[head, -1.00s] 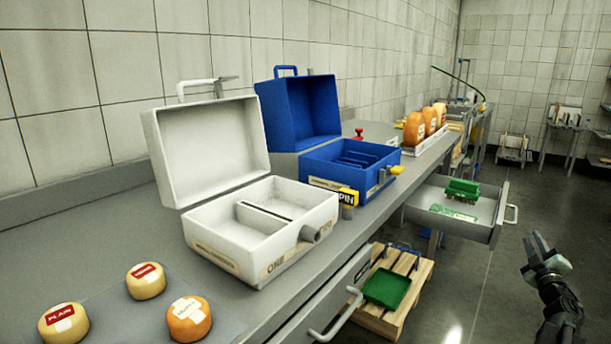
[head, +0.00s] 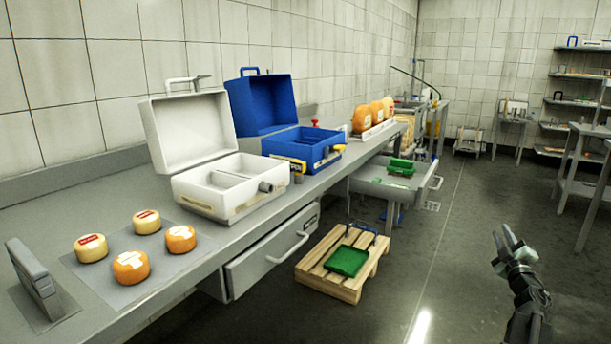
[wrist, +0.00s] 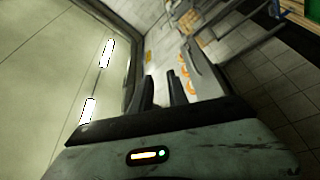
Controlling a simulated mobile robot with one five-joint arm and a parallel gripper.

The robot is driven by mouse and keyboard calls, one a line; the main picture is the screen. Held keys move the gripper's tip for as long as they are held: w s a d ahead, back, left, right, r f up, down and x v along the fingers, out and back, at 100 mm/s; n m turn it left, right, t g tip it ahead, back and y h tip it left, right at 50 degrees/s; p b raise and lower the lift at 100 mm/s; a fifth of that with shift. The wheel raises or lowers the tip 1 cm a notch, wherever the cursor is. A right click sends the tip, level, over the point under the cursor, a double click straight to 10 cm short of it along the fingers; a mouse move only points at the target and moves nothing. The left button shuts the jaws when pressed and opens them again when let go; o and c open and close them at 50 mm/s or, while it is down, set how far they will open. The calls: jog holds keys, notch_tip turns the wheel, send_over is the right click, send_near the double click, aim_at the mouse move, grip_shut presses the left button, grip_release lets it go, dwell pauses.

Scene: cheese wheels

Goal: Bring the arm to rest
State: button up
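My gripper (head: 503,234) is at the lower right in the head view, raised over the open floor with its fingers pointing up. It is apart from the bench and touches nothing. In the wrist view its two dark fingers (wrist: 161,88) stand apart with an empty gap between them. The wrist view is tilted and shows ceiling lights, wall tiles and a blurred part of the room beyond the fingers.
The long grey bench (head: 120,262) holds several cheese wheels, an open white case (head: 222,207) and an open blue case (head: 292,150). An open drawer (head: 380,189) juts out, with a wooden pallet (head: 342,290) below. Floor around my gripper is clear.

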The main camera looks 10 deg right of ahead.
jog(key=w+a+f+y, duration=0.1)
jog(key=w+a+y, duration=0.1)
jog(key=w+a, duration=0.8)
jog(key=w+a+f+m+y, duration=0.15)
jog(key=w+a, duration=0.25)
jog(key=a, duration=1.2)
jog(key=w+a+f+n+y, duration=0.1)
jog(key=w+a+y, duration=0.1)
jog(key=w+a, duration=0.8)
jog(key=s+a+f+m+g, duration=0.3)
jog(key=s+a+f+g, duration=0.1)
jog(key=a+f, duration=0.35)
jog(key=s+a+f+m+g, duration=0.2)
jog(key=s+a+f+g, duration=0.25)
jog(key=a+f, duration=0.35)
jog(key=s+a+f+g+y, duration=0.1)
jog(key=s+a+f+g, duration=0.2)
jog(key=s, duration=0.3)
jog(key=s+a+f+m+g+y, duration=0.1)
jog(key=s+a+f+g, duration=0.2)
jog(key=s, duration=0.3)
jog(key=s+a+f+g+y, duration=0.1)
jog(key=s+a+f+g, duration=0.25)
jog(key=s, duration=0.35)
notch_tip(320, 180, up, 37)
jog(key=s+p, duration=0.2)
jog(key=p, duration=3.5)
jog(key=shift+d+r+p, duration=0.15)
jog(key=shift+d+p, duration=0.15)
jog(key=shift+d, duration=0.1)
